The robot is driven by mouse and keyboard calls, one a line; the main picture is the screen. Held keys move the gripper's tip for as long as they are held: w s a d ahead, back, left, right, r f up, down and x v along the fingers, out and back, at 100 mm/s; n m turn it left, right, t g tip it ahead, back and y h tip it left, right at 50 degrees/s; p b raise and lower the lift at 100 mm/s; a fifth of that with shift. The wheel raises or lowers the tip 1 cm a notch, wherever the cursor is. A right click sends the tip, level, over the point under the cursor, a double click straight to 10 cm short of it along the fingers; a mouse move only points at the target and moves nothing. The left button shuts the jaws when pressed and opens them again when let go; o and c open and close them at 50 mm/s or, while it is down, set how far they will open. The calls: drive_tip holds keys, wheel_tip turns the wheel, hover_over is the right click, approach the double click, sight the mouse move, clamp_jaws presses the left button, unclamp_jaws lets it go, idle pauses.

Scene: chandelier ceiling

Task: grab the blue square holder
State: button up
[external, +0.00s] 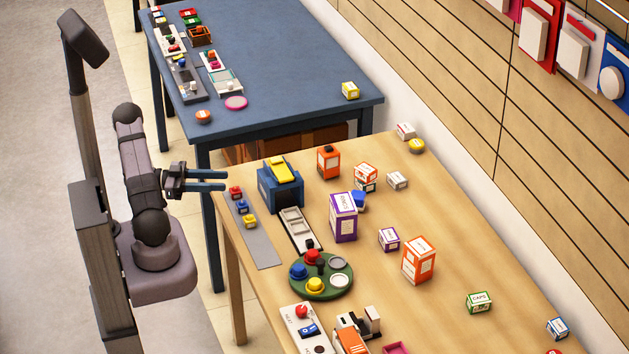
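A blue square holder (268,192) stands upright near the far left edge of the wooden table (465,245), with a yellow piece (284,169) on its top. My gripper (225,181) points right toward the holder, at its left and apart from it. Its two blue-grey fingers are separated by a gap, with nothing seen between them. The holder's right and far sides are hidden from this view.
A grey strip (263,252) with small coloured pieces and a white slotted tray (297,226) lie near the holder. A purple box (344,220) and an orange box (329,162) stand to its right. A blue table (300,75) is behind.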

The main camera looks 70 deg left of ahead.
approach(242, 199)
drive_tip(key=w, duration=0.3)
drive_tip(key=shift+s+d+p+x, duration=0.15)
drive_tip(key=shift+p+x, duration=0.3)
drive_tip(key=shift+x, duration=0.55)
drive_tip(key=shift+d+p+x, duration=0.25)
drive_tip(key=shift+p+x, duration=0.15)
drive_tip(key=shift+x, duration=0.65)
drive_tip(key=shift+s+d+p+x, duration=0.15)
drive_tip(key=shift+p+x, duration=0.3)
drive_tip(key=shift+x, duration=0.55)
drive_tip(key=shift+w+d, duration=0.2)
drive_tip(key=shift+w, duration=0.4)
drive_tip(key=shift+c, duration=0.4)
clamp_jaws()
